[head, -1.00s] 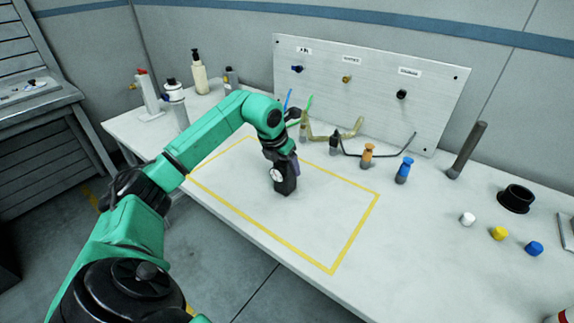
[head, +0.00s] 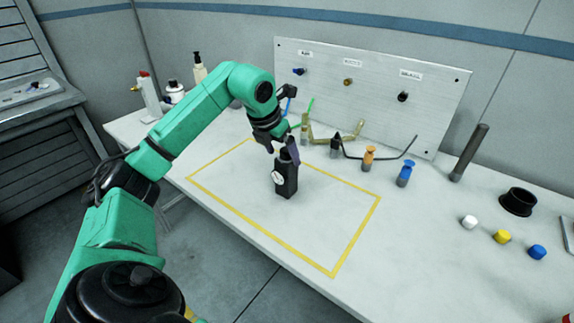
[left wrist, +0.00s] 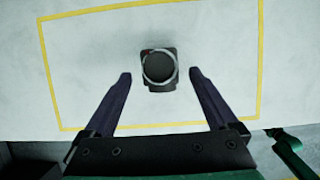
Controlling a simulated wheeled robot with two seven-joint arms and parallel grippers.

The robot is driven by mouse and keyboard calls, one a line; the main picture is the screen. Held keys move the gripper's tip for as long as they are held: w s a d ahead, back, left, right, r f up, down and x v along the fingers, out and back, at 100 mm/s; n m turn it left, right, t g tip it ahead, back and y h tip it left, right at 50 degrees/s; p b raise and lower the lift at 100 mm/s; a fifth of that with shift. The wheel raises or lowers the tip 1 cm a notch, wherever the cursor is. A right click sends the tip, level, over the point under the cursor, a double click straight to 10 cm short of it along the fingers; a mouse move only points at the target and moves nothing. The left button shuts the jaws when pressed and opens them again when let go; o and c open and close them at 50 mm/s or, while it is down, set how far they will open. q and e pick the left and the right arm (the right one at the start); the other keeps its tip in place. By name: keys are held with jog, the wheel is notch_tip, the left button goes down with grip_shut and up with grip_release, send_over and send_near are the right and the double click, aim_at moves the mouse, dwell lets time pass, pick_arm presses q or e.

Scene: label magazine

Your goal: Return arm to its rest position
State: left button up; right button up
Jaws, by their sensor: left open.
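My left arm reaches in from the left in the head view. That thing stands upright inside the yellow outline (head: 358,237) on the table. In the left wrist view the two fingers (left wrist: 161,75) are spread wide. The black thing (left wrist: 159,68) shows from above, with a round top, beyond and between the fingertips and apart from them.
A panel (head: 370,120) with three labelled hooks or knobs stands at the back. Before it are an orange-topped piece (head: 369,157) and a blue-topped piece (head: 404,173). White, yellow and blue caps (head: 502,237) lie at right. Bottles (head: 199,70) stand back left. The front table is clear.

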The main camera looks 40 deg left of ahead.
pick_arm(q)
jog(key=v, duration=0.4)
jog(key=shift+s+r, duration=0.15)
jog(key=shift+r, duration=0.2)
